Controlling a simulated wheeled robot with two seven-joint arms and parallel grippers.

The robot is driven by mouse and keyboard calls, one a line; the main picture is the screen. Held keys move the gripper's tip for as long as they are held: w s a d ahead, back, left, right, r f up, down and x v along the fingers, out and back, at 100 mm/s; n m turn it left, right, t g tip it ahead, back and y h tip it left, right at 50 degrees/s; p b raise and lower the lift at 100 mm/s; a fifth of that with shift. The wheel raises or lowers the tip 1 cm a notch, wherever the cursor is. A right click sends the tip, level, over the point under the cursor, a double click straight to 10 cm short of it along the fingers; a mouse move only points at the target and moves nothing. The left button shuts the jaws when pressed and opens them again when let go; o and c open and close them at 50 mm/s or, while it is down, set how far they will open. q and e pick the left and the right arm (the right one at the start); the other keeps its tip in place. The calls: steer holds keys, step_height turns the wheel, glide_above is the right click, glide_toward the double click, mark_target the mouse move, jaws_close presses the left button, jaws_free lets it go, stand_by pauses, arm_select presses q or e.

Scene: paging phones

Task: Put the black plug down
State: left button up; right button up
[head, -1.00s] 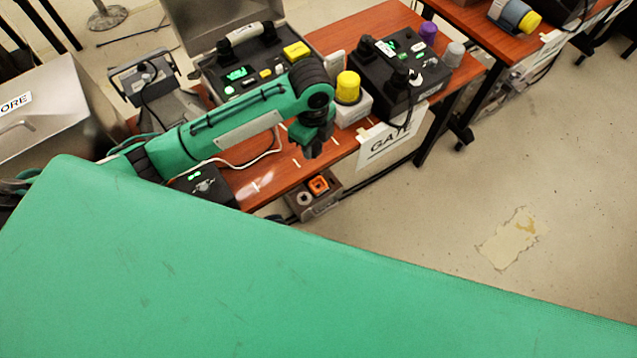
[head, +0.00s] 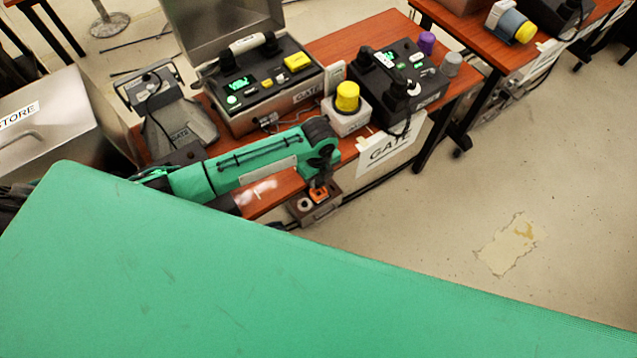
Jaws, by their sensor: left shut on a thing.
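My left arm comes in from the left over the wooden desk (head: 345,38). My left gripper (head: 319,181) points down at the desk's front edge, just above or in front of a small grey box with an orange ring (head: 318,195). It is shut on a small dark thing, taken to be the black plug. The plug is mostly hidden by the gripper and too small to make out, and I cannot tell whether it touches the box. My right gripper is not in view.
A GATE sign (head: 393,147) hangs in front. My green body covers the foreground.

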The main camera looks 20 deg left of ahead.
mark_target(319, 186)
arm_select(q)
steer(key=shift+f, duration=2.5)
steer(key=shift+f, duration=0.3)
steer(key=o, duration=1)
steer(key=shift+r, duration=0.1)
step_height(319, 186, up, 12)
steer(key=shift+r+b, duration=0.25)
steer(key=shift+b, duration=0.1)
